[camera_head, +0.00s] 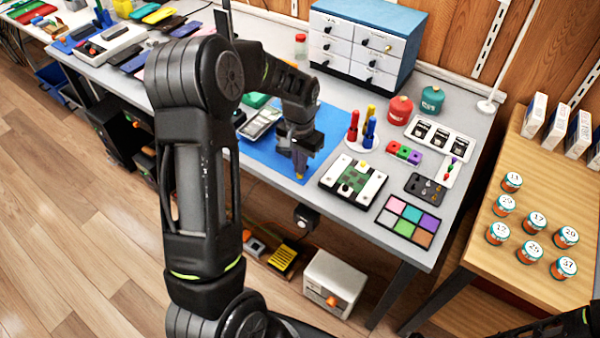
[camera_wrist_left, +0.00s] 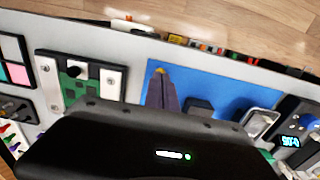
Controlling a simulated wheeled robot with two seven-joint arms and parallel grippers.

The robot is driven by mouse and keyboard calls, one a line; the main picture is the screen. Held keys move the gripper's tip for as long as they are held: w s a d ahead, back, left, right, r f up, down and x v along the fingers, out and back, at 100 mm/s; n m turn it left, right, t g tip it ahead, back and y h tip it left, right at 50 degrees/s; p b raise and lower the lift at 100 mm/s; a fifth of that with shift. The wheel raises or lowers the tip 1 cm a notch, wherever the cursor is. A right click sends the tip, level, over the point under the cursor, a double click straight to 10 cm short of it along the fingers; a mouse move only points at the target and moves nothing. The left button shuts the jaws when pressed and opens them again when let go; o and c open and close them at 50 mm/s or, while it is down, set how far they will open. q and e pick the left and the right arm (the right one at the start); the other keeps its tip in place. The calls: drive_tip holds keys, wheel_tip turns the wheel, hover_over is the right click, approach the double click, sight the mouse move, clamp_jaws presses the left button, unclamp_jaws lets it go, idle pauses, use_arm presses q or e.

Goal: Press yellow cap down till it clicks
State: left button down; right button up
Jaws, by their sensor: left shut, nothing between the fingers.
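My left gripper (camera_head: 301,166) points down over the blue mat (camera_head: 262,158), its fingers shut with nothing between them. In the left wrist view the purple-grey fingers (camera_wrist_left: 161,92) lie against the blue mat (camera_wrist_left: 205,84). A small yellow spot (camera_wrist_left: 160,70) shows at their tips. I cannot tell whether it is the yellow cap or part of the fingers. To the right of the gripper is a fixture (camera_head: 354,181) with a green board between white blocks; small yellowish knobs (camera_head: 363,165) show on it. My right gripper is not in view.
A round stand with red, blue and yellow handles (camera_head: 369,133) is close right of the gripper. A colour-patch tray (camera_head: 407,218) lies near the front edge. A grey device (camera_head: 261,123) lies on the mat's left. A drawer cabinet (camera_head: 362,45) stands behind. The mat's front has free room.

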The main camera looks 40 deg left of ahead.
use_arm(q)
wheel_tip(320, 180, up, 7)
drive_tip(key=p, duration=0.4)
drive_tip(key=shift+p, duration=0.4)
idle(0.5)
